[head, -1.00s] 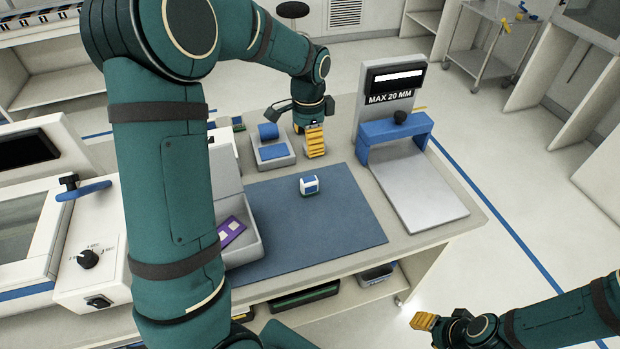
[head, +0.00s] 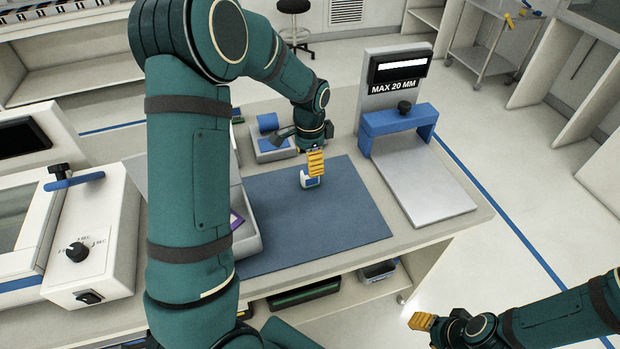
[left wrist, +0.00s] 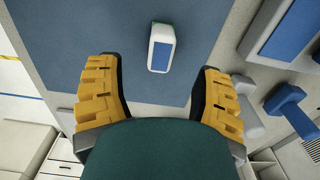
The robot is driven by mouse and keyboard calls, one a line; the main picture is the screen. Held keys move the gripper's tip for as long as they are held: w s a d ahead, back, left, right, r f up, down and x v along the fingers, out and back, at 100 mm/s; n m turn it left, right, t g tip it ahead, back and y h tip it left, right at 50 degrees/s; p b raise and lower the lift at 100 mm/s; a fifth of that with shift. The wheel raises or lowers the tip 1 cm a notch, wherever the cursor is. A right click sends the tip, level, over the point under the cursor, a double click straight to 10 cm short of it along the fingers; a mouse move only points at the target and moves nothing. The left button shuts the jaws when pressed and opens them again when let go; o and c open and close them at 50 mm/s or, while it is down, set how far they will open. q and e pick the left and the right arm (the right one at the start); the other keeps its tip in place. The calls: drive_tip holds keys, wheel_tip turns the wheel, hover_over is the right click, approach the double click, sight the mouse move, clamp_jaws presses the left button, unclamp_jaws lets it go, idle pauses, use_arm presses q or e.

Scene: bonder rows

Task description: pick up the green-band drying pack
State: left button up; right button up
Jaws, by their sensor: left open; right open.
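The drying pack (head: 309,181) is a small white block with a blue face, lying on the blue mat (head: 340,218). In the left wrist view the pack (left wrist: 161,48) shows a thin green edge at its far end. My left gripper (head: 316,165) is over the mat and partly covers the pack in the head view. In the left wrist view its yellow fingers (left wrist: 158,92) are spread wide. The pack is beyond the fingertips, roughly midway between them, and is not touched. My right gripper (head: 422,321) is low at the bottom right, away from the bench and empty.
A gauge stand (head: 398,68) marked MAX 20 MM with a blue arch (head: 398,121) stands right of the mat. A blue-topped device (head: 268,124) sits behind the mat. A grey bin (head: 247,238) with a purple item is at the mat's left. The mat's right half is clear.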

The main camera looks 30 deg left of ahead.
sight(310, 178)
use_arm(q)
wheel_tip(310, 178, down, 5)
drive_tip(key=shift+w+r+b, duration=0.1)
drive_tip(key=shift+w+b, duration=0.05)
drive_tip(key=shift+b, duration=0.3)
clamp_jaws()
